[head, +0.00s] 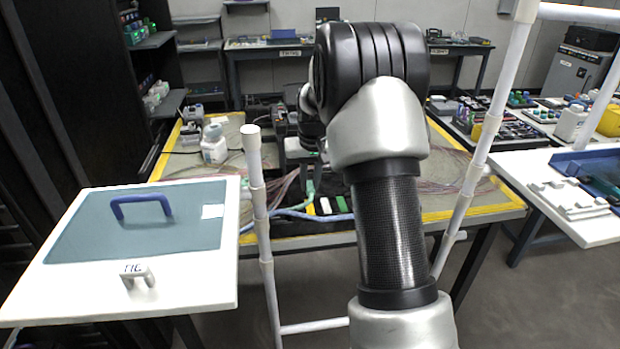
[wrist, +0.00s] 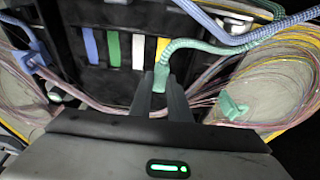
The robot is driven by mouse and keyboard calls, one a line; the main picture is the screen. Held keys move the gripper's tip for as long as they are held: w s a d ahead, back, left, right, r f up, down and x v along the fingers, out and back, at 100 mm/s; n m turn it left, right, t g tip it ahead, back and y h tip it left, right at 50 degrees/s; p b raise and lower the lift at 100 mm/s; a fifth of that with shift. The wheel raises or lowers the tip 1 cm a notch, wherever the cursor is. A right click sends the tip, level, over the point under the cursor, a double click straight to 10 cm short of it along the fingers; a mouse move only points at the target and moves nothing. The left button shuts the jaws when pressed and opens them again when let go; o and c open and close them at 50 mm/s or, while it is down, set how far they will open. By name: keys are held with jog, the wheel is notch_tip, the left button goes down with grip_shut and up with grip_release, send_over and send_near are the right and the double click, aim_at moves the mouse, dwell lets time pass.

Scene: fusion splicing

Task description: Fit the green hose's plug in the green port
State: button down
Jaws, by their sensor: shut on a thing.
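My gripper (wrist: 164,88) is shut on the green plug (wrist: 159,80) at the end of the braided green hose (wrist: 205,45). The hose bends up from the plug and runs off to the right in the wrist view. A green port strip (wrist: 113,48) stands on the dark panel, ahead and to the left of the held plug. The plug appears closer in line with the yellow strip (wrist: 162,46) and is apart from the green one. In the head view my arm hides much of the gripper and panel.
Blue (wrist: 90,46) and white (wrist: 138,50) strips flank the green one. A blue plug (wrist: 33,52) lies at the left; another green connector (wrist: 232,106) lies at the right. Loose fibre coils (wrist: 275,75) and a blue hose (wrist: 255,35) crowd the right side. A white bottle (head: 214,146) stands on the bench.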

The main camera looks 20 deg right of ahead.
jog(key=shift+w+a+p, duration=0.75)
jog(key=shift+w+a, duration=0.45)
jog(key=shift+a, duration=0.4)
jog(key=shift+w+a+p, duration=0.75)
jog(key=shift+w+a, duration=0.5)
jog(key=shift+a, duration=0.35)
jog(key=shift+w+a+p, duration=0.75)
jog(key=shift+w+a, duration=0.45)
jog(key=shift+a, duration=0.4)
jog(key=shift+f, duration=0.15)
jog(key=shift+f+b, duration=1.05)
jog(key=shift+f, duration=0.85)
jog(key=shift+f, duration=0.1)
jog(key=shift+f, duration=0.35)
jog(key=shift+f+b, duration=0.4)
jog(key=shift+f, duration=0.1)
